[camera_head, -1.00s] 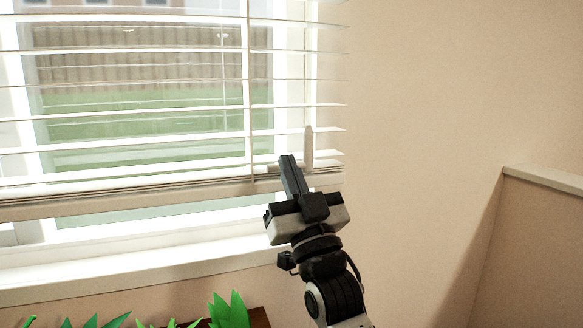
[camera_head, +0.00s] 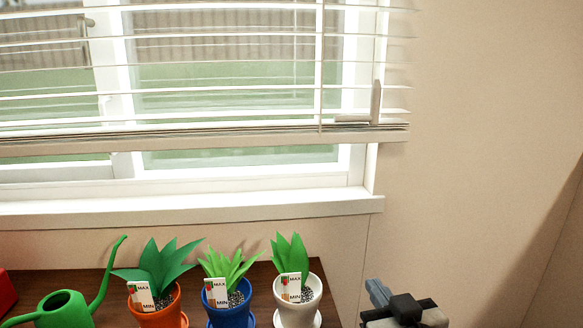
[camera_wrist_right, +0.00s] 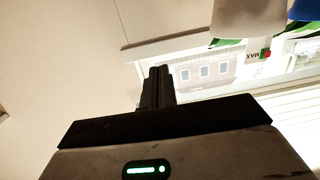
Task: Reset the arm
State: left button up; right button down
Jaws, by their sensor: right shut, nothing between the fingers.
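My right gripper (camera_head: 376,290) is at the bottom edge of the head view, right of the white pot and below the window sill. Only its dark fingers and part of its body show there; the rest of the arm is cut off. In the right wrist view its two dark fingers (camera_wrist_right: 157,86) lie together, shut and empty. They touch nothing that I can see. My left gripper is in neither view.
A wooden surface (camera_head: 95,284) holds a green watering can (camera_head: 64,309), an orange pot (camera_head: 160,316), a blue pot (camera_head: 229,314) and a white pot (camera_head: 299,310). A window with blinds (camera_head: 225,136) is behind. Bare wall (camera_head: 470,140) lies to the right.

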jog(key=s+d+f+g+h, duration=0.1)
jog(key=s+d+f+g, duration=0.1)
jog(key=s+f+g, duration=0.8)
jog(key=s+d+f+g+h, duration=0.1)
jog(key=s+d+f+g, duration=0.2)
jog(key=s+f, duration=0.8)
jog(key=w+a+r+t+y+p, duration=0.2)
jog(key=w+a+t+y, duration=0.1)
jog(key=a+t, duration=0.3)
jog(key=shift+a+n+t, duration=0.3)
jog(key=shift+a+t, duration=0.1)
jog(key=shift+a, duration=0.05)
jog(key=shift+w, duration=0.1)
